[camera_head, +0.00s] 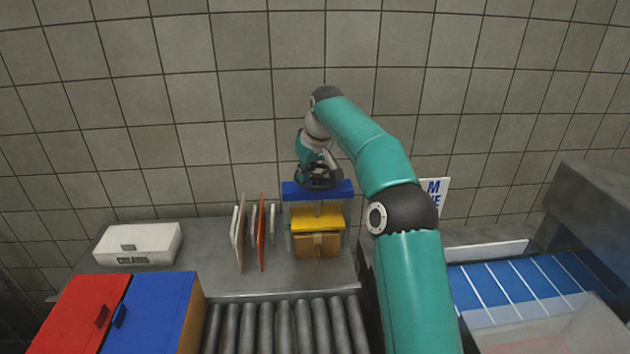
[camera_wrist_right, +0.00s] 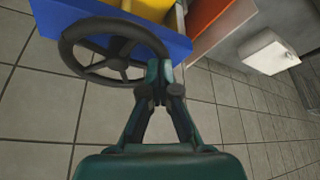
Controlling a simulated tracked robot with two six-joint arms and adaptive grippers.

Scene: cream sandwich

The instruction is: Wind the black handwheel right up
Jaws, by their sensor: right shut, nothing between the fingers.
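The black handwheel (camera_wrist_right: 70,40) sits on top of a blue crossbeam (camera_wrist_right: 165,35). In the head view the handwheel (camera_head: 316,178) is partly covered by my right gripper and wrist. The blue crossbeam (camera_head: 335,190) tops a press with a yellow plate (camera_head: 316,218) and a brown block (camera_head: 307,246) under it. My right gripper (camera_wrist_right: 160,70) is shut with nothing in it, its fingertips at the wheel's rim. I cannot tell whether they touch the rim. In the head view the right gripper (camera_head: 312,168) is above the wheel. My left gripper is not in view.
Upright white and orange panels (camera_head: 262,235) stand left of the press. A white box (camera_head: 138,245) lies on the grey counter. Red (camera_head: 85,315) and blue (camera_head: 155,308) lids and a roller conveyor (camera_head: 285,325) are in front. A blue slatted belt (camera_head: 520,285) is at right.

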